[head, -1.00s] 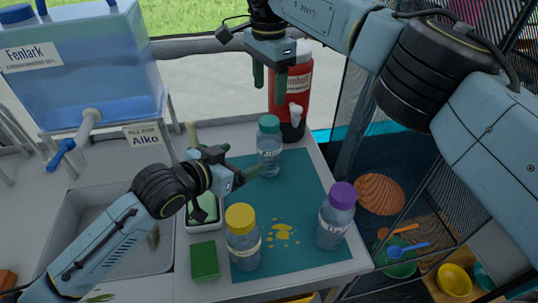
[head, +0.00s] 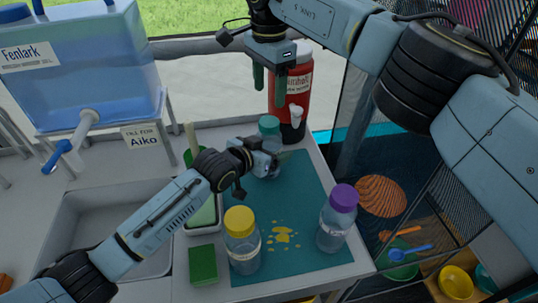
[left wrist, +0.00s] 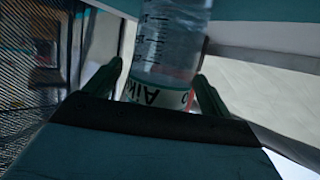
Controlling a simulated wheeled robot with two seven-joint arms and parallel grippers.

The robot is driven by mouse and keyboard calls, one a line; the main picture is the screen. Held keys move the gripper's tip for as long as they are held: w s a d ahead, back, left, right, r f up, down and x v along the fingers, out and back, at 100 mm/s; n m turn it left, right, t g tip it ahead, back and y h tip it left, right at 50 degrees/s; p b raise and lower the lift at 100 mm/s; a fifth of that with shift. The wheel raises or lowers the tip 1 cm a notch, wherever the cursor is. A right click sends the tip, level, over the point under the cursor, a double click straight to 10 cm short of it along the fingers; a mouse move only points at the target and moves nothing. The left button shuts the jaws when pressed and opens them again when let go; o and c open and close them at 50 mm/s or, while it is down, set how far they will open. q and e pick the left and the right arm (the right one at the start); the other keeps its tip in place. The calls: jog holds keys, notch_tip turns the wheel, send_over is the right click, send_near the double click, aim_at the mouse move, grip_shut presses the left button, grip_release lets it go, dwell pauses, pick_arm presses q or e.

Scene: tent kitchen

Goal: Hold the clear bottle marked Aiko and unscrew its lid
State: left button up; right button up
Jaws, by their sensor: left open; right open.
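The clear bottle marked Aiko (head: 268,141) stands at the back of the teal mat with its teal lid (head: 268,124) on. My left gripper (head: 274,162) is open at this bottle and covers much of its body in the head view. In the left wrist view the bottle (left wrist: 168,50) stands between the two open fingers, with the Aiko label (left wrist: 158,94) near them. I cannot tell whether the fingers touch it. My right gripper (head: 270,80) is open and empty, pointing down above and behind the lid, in front of the red dispenser.
A yellow-lidded bottle (head: 242,250) and a purple-lidded bottle (head: 337,222) stand at the front of the mat (head: 295,190). A green sponge (head: 203,264) lies left. A red dispenser (head: 296,85) stands behind. A water tank (head: 100,70) and sink (head: 75,225) are left.

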pick_arm(q)
jog(key=shift+w+d+f, duration=0.2)
jog(key=shift+w+d, duration=0.05)
jog(key=shift+w, duration=0.05)
jog(key=shift+c, duration=0.4)
